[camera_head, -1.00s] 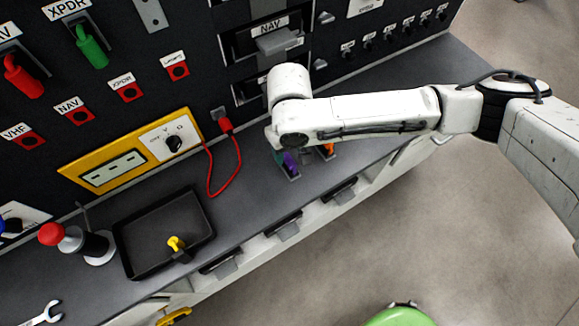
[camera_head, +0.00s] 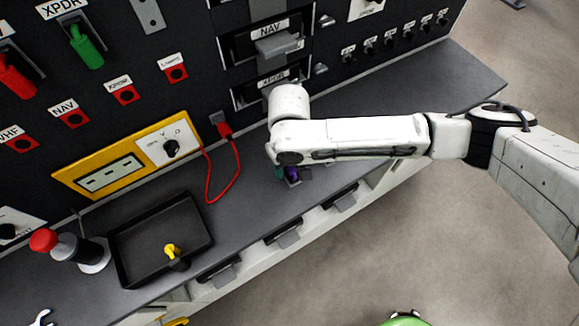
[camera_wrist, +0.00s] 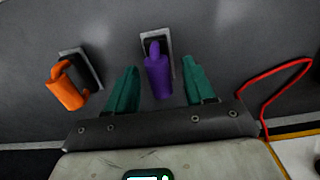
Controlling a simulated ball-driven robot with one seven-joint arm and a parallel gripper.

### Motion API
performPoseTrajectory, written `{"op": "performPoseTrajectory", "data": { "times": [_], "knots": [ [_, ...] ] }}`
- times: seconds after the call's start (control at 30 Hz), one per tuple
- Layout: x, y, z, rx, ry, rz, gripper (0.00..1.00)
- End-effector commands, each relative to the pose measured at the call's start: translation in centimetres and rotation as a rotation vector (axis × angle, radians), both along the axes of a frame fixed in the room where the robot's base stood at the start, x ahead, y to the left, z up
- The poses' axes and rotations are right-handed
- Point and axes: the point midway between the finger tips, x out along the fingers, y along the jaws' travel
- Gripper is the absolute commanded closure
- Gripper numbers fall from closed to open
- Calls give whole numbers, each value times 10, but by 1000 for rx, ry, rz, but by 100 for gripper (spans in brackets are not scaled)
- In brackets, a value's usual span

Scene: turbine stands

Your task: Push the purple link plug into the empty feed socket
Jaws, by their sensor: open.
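The purple link plug (camera_wrist: 158,76) stands in a grey holder (camera_wrist: 168,42) on the bench. In the head view only a small part of the purple plug (camera_head: 292,174) shows below my arm. My gripper (camera_wrist: 160,68) is open, with one teal finger on each side of the plug and gaps visible on both sides. In the head view my gripper (camera_head: 284,172) is mostly hidden under the arm. Red-framed sockets show on the black panel, among them NAV (camera_head: 69,113), XPDR (camera_head: 123,93) and VHF (camera_head: 20,139). Which one is the feed socket is not clear.
An orange plug (camera_wrist: 66,88) stands in another holder left of the purple one. A red cable (camera_head: 236,180) loops onto the bench. A black tray (camera_head: 135,262) holds a yellow plug (camera_head: 172,251). A red-topped bottle-like object (camera_head: 70,249) stands beside it.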

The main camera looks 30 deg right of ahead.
Motion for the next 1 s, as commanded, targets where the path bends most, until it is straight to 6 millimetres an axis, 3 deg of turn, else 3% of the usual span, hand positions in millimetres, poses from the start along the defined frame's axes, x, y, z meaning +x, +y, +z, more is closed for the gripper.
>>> {"op": "performPoseTrajectory", "data": {
  "times": [0.87,1.0],
  "knots": [
    [0,-1,0,-1,0,-1,47],
    [0,-1,0,-1,0,0,58]
  ]
}}
